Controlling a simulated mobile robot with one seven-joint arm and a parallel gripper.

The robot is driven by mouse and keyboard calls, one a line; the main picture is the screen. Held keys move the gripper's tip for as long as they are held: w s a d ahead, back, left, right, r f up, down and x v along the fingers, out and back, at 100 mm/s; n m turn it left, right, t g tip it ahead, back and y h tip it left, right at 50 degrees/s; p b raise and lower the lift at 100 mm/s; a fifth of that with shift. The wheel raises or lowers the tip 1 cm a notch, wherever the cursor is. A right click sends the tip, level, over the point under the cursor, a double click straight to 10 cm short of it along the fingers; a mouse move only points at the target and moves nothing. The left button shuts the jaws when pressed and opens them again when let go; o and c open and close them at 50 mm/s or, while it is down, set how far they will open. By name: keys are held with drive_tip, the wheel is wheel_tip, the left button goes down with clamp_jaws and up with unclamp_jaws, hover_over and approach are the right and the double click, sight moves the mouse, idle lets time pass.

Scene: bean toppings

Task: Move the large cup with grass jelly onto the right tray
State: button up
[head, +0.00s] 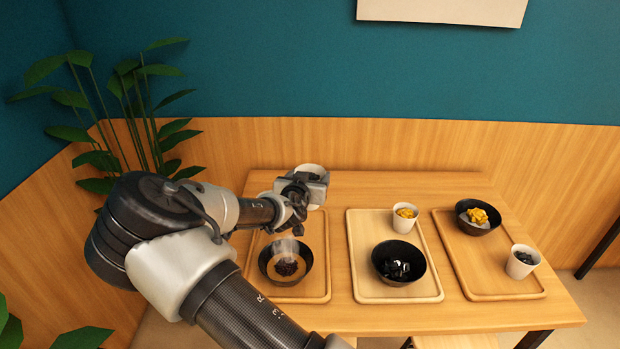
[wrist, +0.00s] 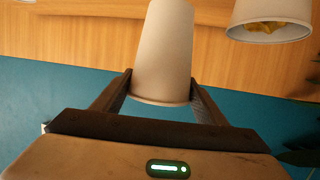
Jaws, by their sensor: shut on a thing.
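My gripper (head: 306,186) is beyond the left tray's bowl, toward the back of the table. It is shut on a white cup (wrist: 160,50), whose plain side fills the middle of the wrist view between the two fingers. The cup's rim also shows at my gripper in the head view (head: 313,169); I cannot make out its contents. The right tray (head: 483,272) holds a black bowl with yellow pieces (head: 478,217) at the back and a white cup with dark pieces (head: 522,262) at the front right.
The left tray (head: 313,291) holds a black bowl with dark red beans (head: 285,266). The middle tray (head: 366,245) holds a white cup with yellow pieces (head: 404,219) and a black bowl with dark jelly (head: 399,263). The wrist view shows a cup with yellow contents (wrist: 270,15) beside the held cup.

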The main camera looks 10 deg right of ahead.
wheel_tip(320, 180, up, 4)
drive_tip(key=shift+f+p, duration=0.15)
drive_tip(key=shift+p, duration=0.65)
drive_tip(key=shift+d, duration=0.1)
